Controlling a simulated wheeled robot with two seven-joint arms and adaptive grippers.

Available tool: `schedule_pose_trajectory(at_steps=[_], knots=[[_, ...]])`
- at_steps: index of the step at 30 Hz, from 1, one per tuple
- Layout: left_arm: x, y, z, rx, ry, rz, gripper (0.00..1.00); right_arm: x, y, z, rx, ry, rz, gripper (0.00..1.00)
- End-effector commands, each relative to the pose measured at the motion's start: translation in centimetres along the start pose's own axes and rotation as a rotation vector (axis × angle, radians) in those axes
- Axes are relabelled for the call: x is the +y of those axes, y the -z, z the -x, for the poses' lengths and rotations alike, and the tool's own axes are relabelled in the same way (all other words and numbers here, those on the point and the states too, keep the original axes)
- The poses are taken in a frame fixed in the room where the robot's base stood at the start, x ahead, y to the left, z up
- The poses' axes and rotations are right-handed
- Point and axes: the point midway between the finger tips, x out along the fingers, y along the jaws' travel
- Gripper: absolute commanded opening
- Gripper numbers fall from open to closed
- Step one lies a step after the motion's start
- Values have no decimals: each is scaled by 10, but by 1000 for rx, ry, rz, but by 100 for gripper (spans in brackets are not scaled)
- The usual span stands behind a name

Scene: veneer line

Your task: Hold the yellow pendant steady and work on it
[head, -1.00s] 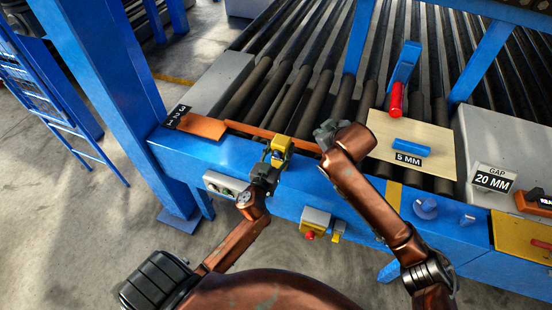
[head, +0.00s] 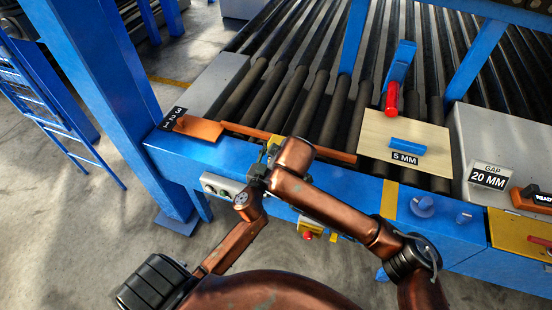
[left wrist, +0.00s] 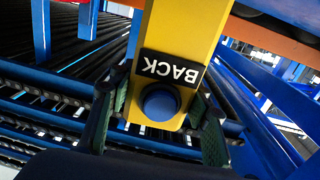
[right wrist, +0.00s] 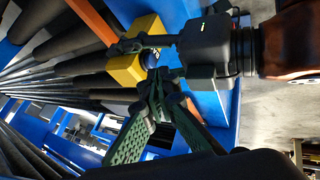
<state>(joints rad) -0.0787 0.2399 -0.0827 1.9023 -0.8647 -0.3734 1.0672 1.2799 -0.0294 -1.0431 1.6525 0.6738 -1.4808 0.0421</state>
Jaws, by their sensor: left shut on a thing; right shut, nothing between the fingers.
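The yellow pendant (left wrist: 190,30) hangs in the left wrist view with a black BACK label (left wrist: 170,68) and a round blue button (left wrist: 160,103). My left gripper (left wrist: 157,118) is shut on it, one finger at each side. In the head view my left gripper (head: 260,168) is at the blue frame's front, and my right forearm hides most of the pendant (head: 275,140). In the right wrist view the pendant (right wrist: 140,68) is between the left fingers. My right gripper (right wrist: 160,88) is shut and empty, its tips close to the pendant's button end; contact is unclear.
A board (head: 433,137) marked 5 MM lies on the rollers, with a red-handled tool (head: 391,98) beyond it. An orange rail (head: 330,153) runs along the frame behind the grippers.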

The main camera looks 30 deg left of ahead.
Motion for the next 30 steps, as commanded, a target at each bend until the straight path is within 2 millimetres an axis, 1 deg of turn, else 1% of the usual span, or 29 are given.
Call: schedule_pose_trajectory(at_steps=[1, 6, 12, 17, 26, 30], knots=[[0, -1, 0, -1, -1, 1, 11, 0, -1, -11, -3, 1, -2, 0], [0, -1, 0, -1, -1, 1, 11, 0, -1, -41, -3, 0, -1, 0], [0, -1, 0, -1, -1, 1, 11, 0, 0, -65, -1, 0, -1, 0], [0, -1, 0, -2, -1, 1, 11, 0, 0, -73, 0, -1, 0, 0], [0, -1, 0, -2, -1, 1, 11, 0, 0, -73, 0, -1, 0, 0], [0, -1, 0, -2, -1, 1, 11, 8, 1, -77, 0, -1, -1, 0]])
